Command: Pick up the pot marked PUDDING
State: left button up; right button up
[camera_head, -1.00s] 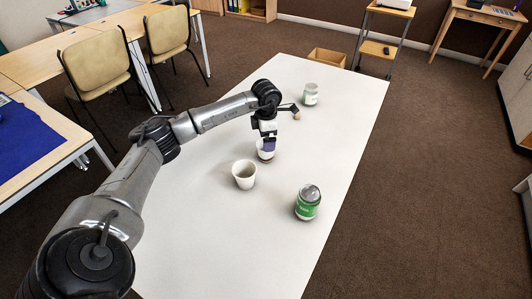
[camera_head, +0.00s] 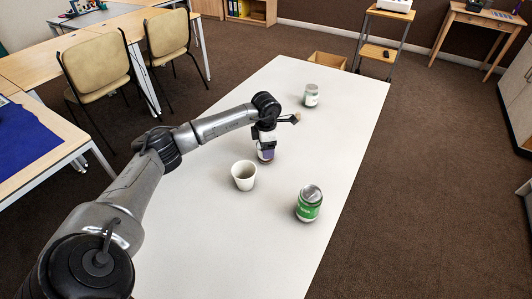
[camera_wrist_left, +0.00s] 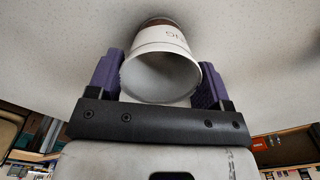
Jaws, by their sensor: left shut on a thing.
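A white pot with a brown band (camera_wrist_left: 165,38) stands between the purple fingers of my left gripper (camera_head: 265,151) in the left wrist view. In the head view my gripper mostly hides this pot (camera_head: 264,160), which is on or just above the white table (camera_head: 225,225). The fingers are shut on its two sides. My right gripper is not in view.
An open white cup (camera_head: 243,175) stands close in front of the held pot. Another jar (camera_head: 311,95) stands at the far end. The table's near part is clear.

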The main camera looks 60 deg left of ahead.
pick_arm(q)
jog(key=shift+c, duration=0.8)
